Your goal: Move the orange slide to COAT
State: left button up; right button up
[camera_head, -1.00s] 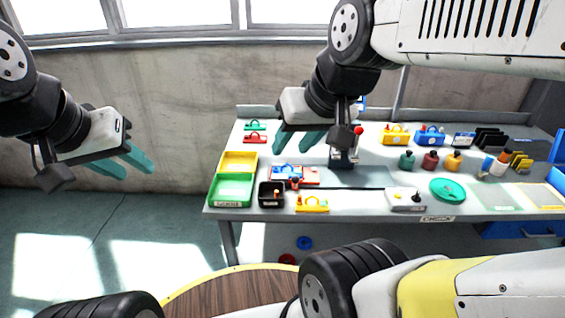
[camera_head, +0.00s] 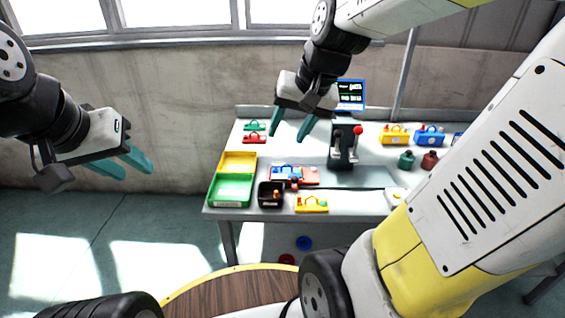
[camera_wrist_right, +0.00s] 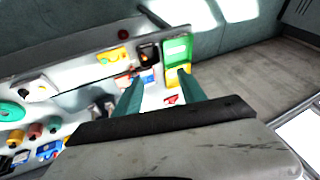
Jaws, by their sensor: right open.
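A flat orange-red piece (camera_head: 309,177) lies on the bench beside a blue-handled piece (camera_head: 283,170); I cannot tell whether it is the orange slide. I can read no COAT label. My right gripper (camera_head: 288,131) is open and empty, high above the back left of the bench, near the red and green handled pieces in the picture. In the right wrist view its two teal fingers (camera_wrist_right: 158,92) are spread apart, with the bench below. My left gripper (camera_head: 137,174) is open and empty, in the air left of the bench.
A green bin (camera_head: 231,204), a yellow bin (camera_head: 239,153) and a dark bin (camera_head: 262,203) stand at the bench's left. A yellow handled piece (camera_head: 312,209) lies at the front edge. A dark press (camera_head: 343,157) with a red knob stands mid-bench. My right arm hides the bench's right side.

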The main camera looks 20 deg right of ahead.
jog(key=w+d+f+m+g, duration=0.1)
jog(key=w+d+f+m, duration=0.15)
jog(key=w+f, duration=0.35)
jog(key=w+d+f+m+g+h, duration=0.1)
jog(key=w+d+f+m, duration=0.15)
jog(key=w+f, duration=0.35)
jog(key=w+d+f+m+g, duration=0.15)
jog(key=w+d+f, duration=0.25)
jog(key=f, duration=0.4)
jog(key=shift+m, duration=0.45)
jog(key=f, duration=0.2)
jog(key=w+f, duration=0.1)
jog(key=f, duration=0.2)
jog(key=a+f, duration=0.1)
jog(key=f, duration=0.1)
jog(key=shift+w+f, duration=0.2)
jog(key=shift+f, duration=0.15)
grip_shut()
